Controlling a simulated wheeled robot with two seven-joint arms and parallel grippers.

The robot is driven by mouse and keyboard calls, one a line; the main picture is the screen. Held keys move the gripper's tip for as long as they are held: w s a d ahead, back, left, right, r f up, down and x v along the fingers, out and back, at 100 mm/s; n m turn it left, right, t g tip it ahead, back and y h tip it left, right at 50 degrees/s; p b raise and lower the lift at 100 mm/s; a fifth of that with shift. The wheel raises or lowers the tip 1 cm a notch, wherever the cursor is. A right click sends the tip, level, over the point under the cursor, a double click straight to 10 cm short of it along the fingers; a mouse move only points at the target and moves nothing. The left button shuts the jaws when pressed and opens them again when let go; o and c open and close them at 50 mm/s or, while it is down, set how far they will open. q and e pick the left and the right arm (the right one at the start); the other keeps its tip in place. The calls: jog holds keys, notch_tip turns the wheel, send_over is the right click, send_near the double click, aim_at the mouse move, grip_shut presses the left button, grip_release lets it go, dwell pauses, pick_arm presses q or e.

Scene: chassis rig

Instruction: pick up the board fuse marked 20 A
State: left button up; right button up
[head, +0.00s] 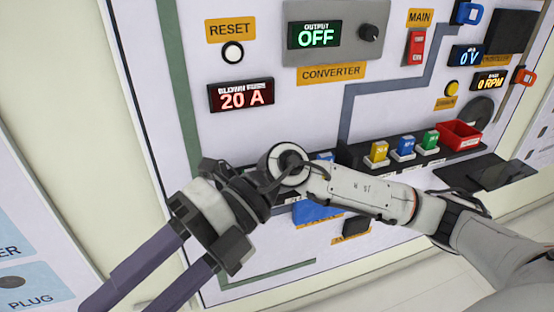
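A yellow fuse (379,150), a blue fuse (406,145) and a green fuse (430,139) stand upright in white holders on a dark shelf (352,160) on the panel. Their markings are too small to read surely. Another blue piece (325,157) shows just behind my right arm, mostly hidden. A red display (241,96) reads 20 A under the words "blown fuse". My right gripper (118,306) points down and left, away from the fuses. My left gripper is not in view.
A red bin (460,135) stands at the shelf's right end. The converter (336,32) shows OFF, beside a red main switch (415,47). A blue part (316,211) lies below the shelf, partly behind my arm. My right arm crosses in front of the shelf's left part.

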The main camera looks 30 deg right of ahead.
jog(key=w+d+r+m+t+h+p, duration=0.1)
jog(key=w+d+r+t+h, duration=0.25)
jog(key=d, duration=0.65)
jog(key=w+d+r+m+t+h+p, duration=0.1)
jog(key=w+d+m+t+h, duration=0.1)
jog(key=w+d+h, duration=0.6)
jog(key=w+d+r+m+t+h+p, duration=0.15)
jog(key=d+h, duration=0.25)
jog(key=d, duration=0.8)
jog(key=x, duration=0.5)
jog(key=d+p+x, duration=0.1)
jog(key=x, duration=0.2)
jog(key=shift+s, duration=0.2)
jog(key=shift+w+f, duration=0.2)
jog(key=shift+f, duration=0.2)
jog(key=c, duration=1)
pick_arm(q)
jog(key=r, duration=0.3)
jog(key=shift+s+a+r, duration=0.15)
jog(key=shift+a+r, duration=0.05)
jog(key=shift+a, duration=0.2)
pick_arm(e)
jog(key=shift+c, duration=0.5)
jog(key=shift+t, duration=0.3)
